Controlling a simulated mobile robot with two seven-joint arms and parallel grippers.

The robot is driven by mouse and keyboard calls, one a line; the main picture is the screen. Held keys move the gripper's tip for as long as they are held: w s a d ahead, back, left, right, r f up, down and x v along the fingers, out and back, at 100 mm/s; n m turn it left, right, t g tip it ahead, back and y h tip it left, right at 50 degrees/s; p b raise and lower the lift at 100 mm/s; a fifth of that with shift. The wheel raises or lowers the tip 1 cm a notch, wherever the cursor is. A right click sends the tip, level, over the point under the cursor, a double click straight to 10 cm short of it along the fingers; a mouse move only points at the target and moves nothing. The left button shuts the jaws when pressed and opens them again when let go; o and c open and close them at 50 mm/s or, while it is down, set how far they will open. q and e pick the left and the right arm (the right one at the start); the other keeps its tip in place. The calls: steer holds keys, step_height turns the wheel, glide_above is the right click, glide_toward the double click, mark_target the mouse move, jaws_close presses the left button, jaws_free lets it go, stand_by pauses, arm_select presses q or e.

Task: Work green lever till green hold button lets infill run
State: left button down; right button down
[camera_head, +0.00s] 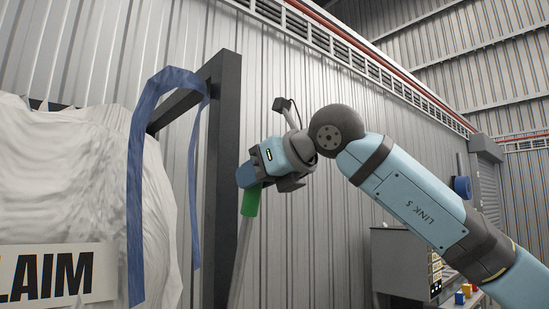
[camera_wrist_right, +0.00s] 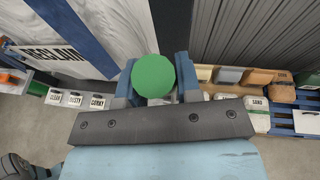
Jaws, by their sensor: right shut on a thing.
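The green lever shows in the head view as a green grip (camera_head: 250,202) on top of a pale shaft (camera_head: 239,262) that slants down out of the frame. My right gripper (camera_head: 252,178) is shut on the green grip from above. In the right wrist view the round green end (camera_wrist_right: 153,76) sits between the two blue fingers of my right gripper (camera_wrist_right: 154,88). The lever's foot is not in the head view. I cannot make out a green hold button in either view. My left gripper is in neither view.
A big white bag (camera_head: 60,170) with a black-lettered label hangs by a blue strap (camera_head: 136,180) beside a dark post (camera_head: 222,150) left of the lever. A grey cabinet (camera_head: 400,258) stands at right. In the wrist view, boxes (camera_wrist_right: 282,93) sit right and white labelled blocks (camera_wrist_right: 75,98) left.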

steer(key=shift+g+h, duration=0.6)
steer(key=w+a+p, duration=0.1)
steer(key=w+a+r+p, duration=0.1)
steer(key=w+p, duration=0.1)
steer(key=shift+a+r, duration=0.15)
steer(key=shift+r, duration=0.05)
steer(key=shift+w+a+f, duration=0.1)
steer(key=shift+w+a, duration=0.05)
steer(key=shift+w, duration=0.1)
steer(key=shift+w+f, duration=0.1)
steer(key=c, duration=0.8)
jaws_free()
steer(key=shift+a, duration=0.1)
steer(key=b+v, duration=0.1)
steer(key=v, duration=1.2)
steer(key=shift+d+r+b, duration=0.25)
steer(key=shift+r+b, duration=0.05)
steer(key=shift+b, duration=0.05)
